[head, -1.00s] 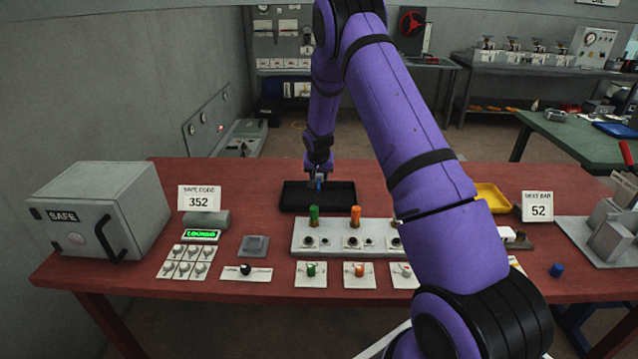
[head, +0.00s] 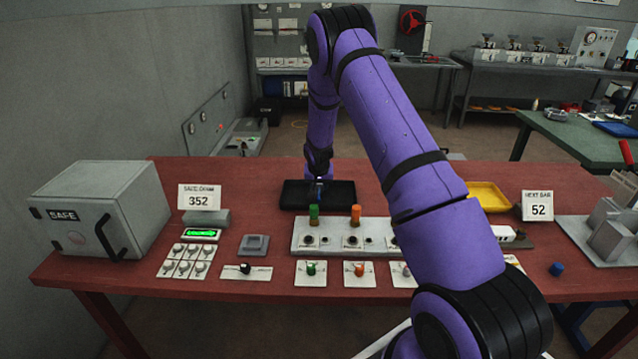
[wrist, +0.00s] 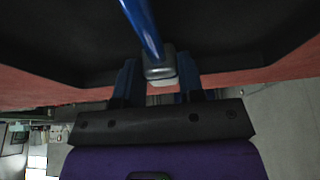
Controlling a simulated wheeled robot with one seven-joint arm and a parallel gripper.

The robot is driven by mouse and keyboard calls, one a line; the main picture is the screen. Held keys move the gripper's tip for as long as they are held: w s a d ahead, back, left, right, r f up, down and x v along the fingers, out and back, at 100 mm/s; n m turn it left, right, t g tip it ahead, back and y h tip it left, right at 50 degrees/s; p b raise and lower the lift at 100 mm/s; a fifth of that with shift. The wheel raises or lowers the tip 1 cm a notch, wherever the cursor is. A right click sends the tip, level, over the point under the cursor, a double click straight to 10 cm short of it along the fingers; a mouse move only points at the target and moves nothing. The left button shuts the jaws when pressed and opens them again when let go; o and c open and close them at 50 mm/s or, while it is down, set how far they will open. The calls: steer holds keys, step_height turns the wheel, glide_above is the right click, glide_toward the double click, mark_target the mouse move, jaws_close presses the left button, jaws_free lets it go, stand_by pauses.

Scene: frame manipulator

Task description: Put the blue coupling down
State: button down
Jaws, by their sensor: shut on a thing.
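In the wrist view my gripper (wrist: 158,72) is shut on the blue coupling (wrist: 142,24), a blue rod with a grey end piece between the two fingers. The rod reaches forward over the dark tray floor (wrist: 60,35). In the head view the coupling is small and mostly hidden by the gripper; I cannot tell whether it touches the tray floor.
A panel (head: 300,240) with green and orange pegs stands just in front of the tray. A grey safe (head: 95,205) is at the left. A yellow tray (head: 488,198) is at the right, partly behind my arm. A small blue cylinder (head: 556,269) lies near the right front edge.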

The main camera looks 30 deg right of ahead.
steer(key=c, duration=0.7)
jaws_free()
steer(key=shift+c, duration=0.2)
